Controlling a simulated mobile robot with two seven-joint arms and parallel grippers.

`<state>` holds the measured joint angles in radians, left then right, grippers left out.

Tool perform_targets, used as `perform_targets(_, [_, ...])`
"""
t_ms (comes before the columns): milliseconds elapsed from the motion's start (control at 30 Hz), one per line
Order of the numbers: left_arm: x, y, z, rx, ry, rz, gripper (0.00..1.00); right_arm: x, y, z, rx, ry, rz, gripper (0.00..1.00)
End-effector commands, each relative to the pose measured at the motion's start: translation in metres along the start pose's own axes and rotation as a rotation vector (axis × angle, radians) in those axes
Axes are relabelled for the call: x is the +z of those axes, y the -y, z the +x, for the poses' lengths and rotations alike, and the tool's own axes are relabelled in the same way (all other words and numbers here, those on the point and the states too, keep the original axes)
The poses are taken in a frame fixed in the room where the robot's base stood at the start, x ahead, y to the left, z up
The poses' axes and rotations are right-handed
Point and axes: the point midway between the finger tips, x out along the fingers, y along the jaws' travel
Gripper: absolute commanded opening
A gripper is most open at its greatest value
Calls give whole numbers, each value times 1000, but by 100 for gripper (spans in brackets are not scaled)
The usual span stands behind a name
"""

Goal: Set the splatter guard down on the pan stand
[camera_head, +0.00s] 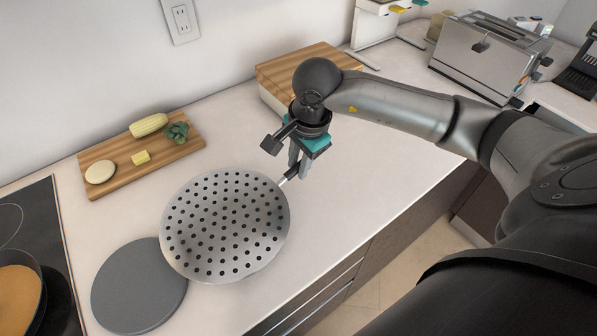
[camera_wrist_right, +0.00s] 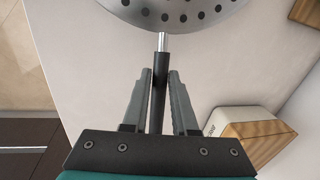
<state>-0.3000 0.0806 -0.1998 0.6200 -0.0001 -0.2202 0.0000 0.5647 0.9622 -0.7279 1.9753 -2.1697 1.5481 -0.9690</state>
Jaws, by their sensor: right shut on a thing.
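The splatter guard (camera_head: 226,226) is a round, light-grey metal disc full of dark holes, with a thin handle. My right gripper (camera_head: 297,172) is shut on its handle, and the black handle (camera_wrist_right: 159,90) shows between the fingers (camera_wrist_right: 158,95) in the right wrist view. The disc's near-left edge overlaps the dark-grey round pan stand (camera_head: 135,290) in the head view. Most of the stand's top is uncovered; its upper right edge is hidden by the disc. I cannot tell whether the disc touches the stand or the counter. My left gripper is not in view.
A cutting board (camera_head: 150,172) with vegetables lies behind the guard. A wooden-topped block (camera_head: 300,70) stands by the wall. A pan (camera_head: 18,300) sits on the dark hob at the left. A toaster (camera_head: 487,55) stands at the back right. The counter's front edge runs close to the guard.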

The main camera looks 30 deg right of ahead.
Motion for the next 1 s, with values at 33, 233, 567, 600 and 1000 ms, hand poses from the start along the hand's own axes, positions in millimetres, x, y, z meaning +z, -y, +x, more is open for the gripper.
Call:
perform_targets(33, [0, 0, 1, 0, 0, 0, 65, 1, -3, 10, 4, 4, 0, 0])
perform_targets(233, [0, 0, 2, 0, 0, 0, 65, 0, -6, 30, 1, 1, -1, 0])
perform_targets(567, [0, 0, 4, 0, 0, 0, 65, 0, -6, 31, 2, 0, -1, 31])
perform_targets(600, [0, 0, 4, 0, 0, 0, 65, 0, -6, 31, 2, 0, -1, 35])
perform_targets(1000, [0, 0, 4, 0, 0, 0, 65, 0, -6, 30, 2, 0, -1, 56])
